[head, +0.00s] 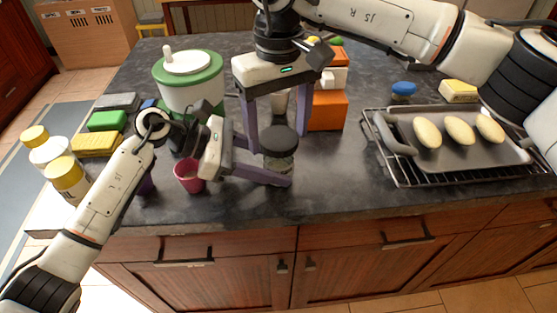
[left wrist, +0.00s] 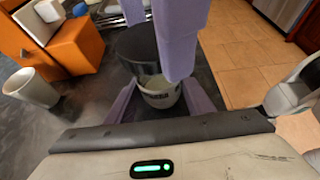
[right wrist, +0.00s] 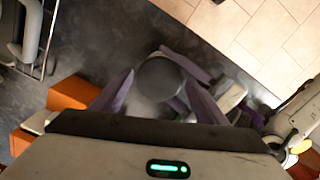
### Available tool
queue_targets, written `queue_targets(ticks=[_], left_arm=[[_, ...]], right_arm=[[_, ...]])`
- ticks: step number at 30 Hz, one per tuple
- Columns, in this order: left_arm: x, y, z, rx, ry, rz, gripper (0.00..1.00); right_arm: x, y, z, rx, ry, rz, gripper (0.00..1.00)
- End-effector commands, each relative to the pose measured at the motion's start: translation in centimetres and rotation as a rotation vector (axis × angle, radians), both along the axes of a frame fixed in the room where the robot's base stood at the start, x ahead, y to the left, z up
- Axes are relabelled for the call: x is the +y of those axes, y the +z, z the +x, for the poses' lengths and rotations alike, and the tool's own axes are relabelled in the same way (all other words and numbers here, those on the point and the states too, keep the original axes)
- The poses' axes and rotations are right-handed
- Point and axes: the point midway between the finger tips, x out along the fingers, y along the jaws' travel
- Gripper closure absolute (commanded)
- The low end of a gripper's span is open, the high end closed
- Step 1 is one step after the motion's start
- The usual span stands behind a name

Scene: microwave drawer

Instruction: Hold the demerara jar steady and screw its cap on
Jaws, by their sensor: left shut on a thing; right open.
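The demerara jar (head: 280,163) is a small clear jar near the counter's front edge; it also shows in the left wrist view (left wrist: 160,92). A dark round cap (head: 279,140) sits on its top; I cannot tell how tightly. The cap fills the middle of the right wrist view (right wrist: 160,78). My left gripper (head: 279,171) is shut on the jar from the left, low on its body. My right gripper (head: 276,152) points down from above, open, its purple fingers on either side of the cap. Contact with the cap is not clear.
A pink cup (head: 188,176) stands just left of the jar. Orange boxes (head: 327,111) and a white cup (left wrist: 31,88) stand behind. A tray (head: 455,148) on a wire rack lies right, and a green-and-white container (head: 190,90) back left. Counter between jar and rack is clear.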

Motion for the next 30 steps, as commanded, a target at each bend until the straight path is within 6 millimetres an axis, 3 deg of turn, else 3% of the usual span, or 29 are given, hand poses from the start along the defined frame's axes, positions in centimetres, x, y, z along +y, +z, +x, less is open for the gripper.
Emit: queue_targets(ticks=[3,10,14,22,30], left_arm=[[-0.01,0.03,0.01,0.0,0.0,0.0,0.93],[-0.01,0.03,0.01,0.0,0.0,-0.001,0.93],[-0.01,0.03,0.01,0.0,0.0,-0.001,0.93],[-0.03,0.03,0.01,0.0,0.0,-0.001,0.93],[-0.03,0.02,0.02,0.0,0.001,-0.001,0.93]], right_arm=[[-0.02,0.01,0.01,0.0,-0.002,0.0,0.34],[0.02,0.02,-0.01,0.0,-0.003,0.001,0.71],[0.05,0.02,-0.02,0.0,-0.015,0.001,0.71],[0.09,0.03,-0.05,0.001,-0.328,0.001,0.71],[0.11,0.04,-0.06,0.001,-0.525,0.002,0.71]])
